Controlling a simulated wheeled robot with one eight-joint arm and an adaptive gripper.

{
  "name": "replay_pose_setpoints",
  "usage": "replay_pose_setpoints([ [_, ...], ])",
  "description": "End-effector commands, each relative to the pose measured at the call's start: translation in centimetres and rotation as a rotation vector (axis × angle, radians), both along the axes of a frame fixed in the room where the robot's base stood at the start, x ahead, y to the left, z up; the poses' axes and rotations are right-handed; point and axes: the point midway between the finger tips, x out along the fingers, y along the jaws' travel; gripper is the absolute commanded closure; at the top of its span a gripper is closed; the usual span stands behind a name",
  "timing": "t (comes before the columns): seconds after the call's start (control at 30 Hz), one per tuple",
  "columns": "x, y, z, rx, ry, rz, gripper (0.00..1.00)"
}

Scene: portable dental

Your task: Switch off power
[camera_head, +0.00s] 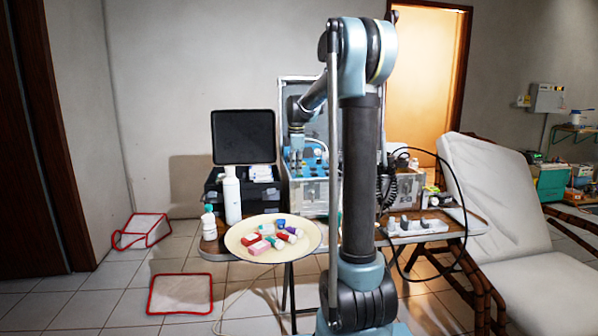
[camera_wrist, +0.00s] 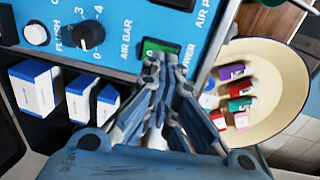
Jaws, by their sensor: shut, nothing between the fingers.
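In the wrist view, a green power switch (camera_wrist: 160,46) shows on the panel (camera_wrist: 125,25), beside partly hidden "POWER" lettering. My gripper (camera_wrist: 168,66) is shut and empty. Its fingertips are right at the lower edge of the green switch and hide part of it; whether they touch it I cannot tell. In the head view my gripper (camera_head: 296,148) is small in front of the panel, and the switch cannot be made out.
A black knob (camera_wrist: 88,36) and a white button (camera_wrist: 36,33) sit left of the switch. A round cream tray (camera_head: 240,240) of small coloured containers and a white bottle (camera_head: 232,195) stand in front. A reclining chair (camera_head: 500,190) stands far right.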

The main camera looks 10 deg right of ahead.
Motion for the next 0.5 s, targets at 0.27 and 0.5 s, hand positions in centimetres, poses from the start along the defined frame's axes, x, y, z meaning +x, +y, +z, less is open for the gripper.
replay_pose_setpoints([
  [0.27, 0.1, 0.1, 1.9, 0.000, 0.000, 0.002, 1.00],
  [0.5, 0.4, 0.1, 6.3, 0.000, 0.001, 0.000, 1.00],
])
